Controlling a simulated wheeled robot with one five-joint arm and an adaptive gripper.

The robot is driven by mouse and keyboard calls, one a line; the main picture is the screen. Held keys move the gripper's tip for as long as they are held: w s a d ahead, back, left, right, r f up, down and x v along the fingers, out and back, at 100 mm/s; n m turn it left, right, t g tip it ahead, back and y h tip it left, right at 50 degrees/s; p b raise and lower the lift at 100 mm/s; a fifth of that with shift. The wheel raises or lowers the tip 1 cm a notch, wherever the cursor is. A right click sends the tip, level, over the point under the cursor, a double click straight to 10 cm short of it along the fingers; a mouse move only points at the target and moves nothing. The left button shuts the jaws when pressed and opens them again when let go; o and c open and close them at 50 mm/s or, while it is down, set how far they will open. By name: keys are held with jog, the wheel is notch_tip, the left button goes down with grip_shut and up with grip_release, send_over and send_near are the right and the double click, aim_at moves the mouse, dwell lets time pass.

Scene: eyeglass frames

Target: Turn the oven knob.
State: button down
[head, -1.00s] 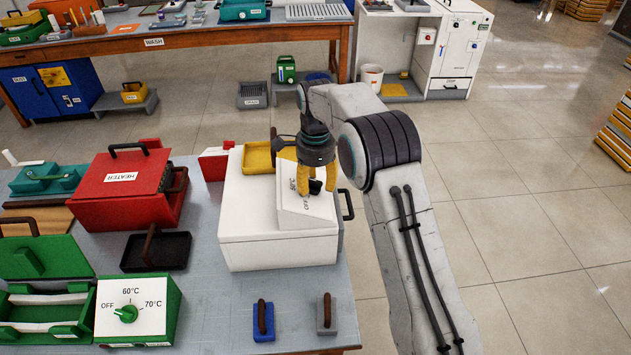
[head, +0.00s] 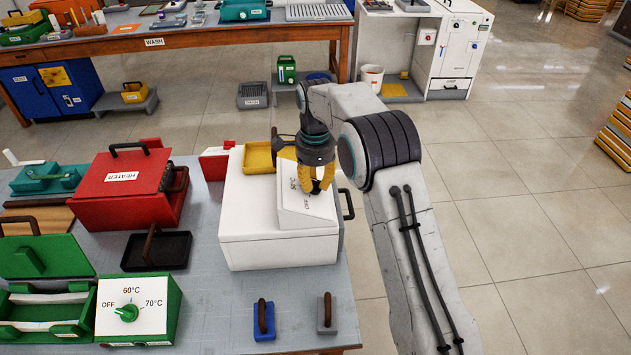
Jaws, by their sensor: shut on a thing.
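A white box (head: 270,246) with a slanted control panel (head: 300,214) stands on the grey table. The panel carries printed marks that seem to read "OFF" and "50°C". A small black knob (head: 316,187) sits on the panel, mostly hidden by my gripper. My gripper (head: 318,186) points down from above with its yellow fingers shut on the knob.
A green box with a dial (head: 127,312) marked OFF, 60°C and 70°C stands front left. A red heater box (head: 125,205) and a black tray (head: 150,262) are left of the white box. Blue (head: 263,325) and grey (head: 326,318) handled blocks stand in front.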

jog(key=shift+d+f, duration=0.15)
jog(key=shift+f, duration=0.05)
jog(key=n+b, duration=0.1)
jog(key=n+t+b, duration=0.1)
jog(key=shift+s+d+f+n+b, duration=0.1)
jog(key=shift+f+n+b, duration=0.05)
jog(key=shift+n+b, duration=0.25)
jog(key=shift+d+n+t+y+b, duration=0.1)
jog(key=shift+n+t+y+b, duration=0.2)
jog(key=shift+n+t+b, duration=0.75)
jog(key=shift+n+b, duration=0.3)
jog(key=shift+n, duration=0.05)
jog(key=shift+g, duration=0.25)
jog(key=c, duration=1.3)
grip_release()
jog(key=shift+o, duration=1.1)
jog(key=shift+r, duration=0.25)
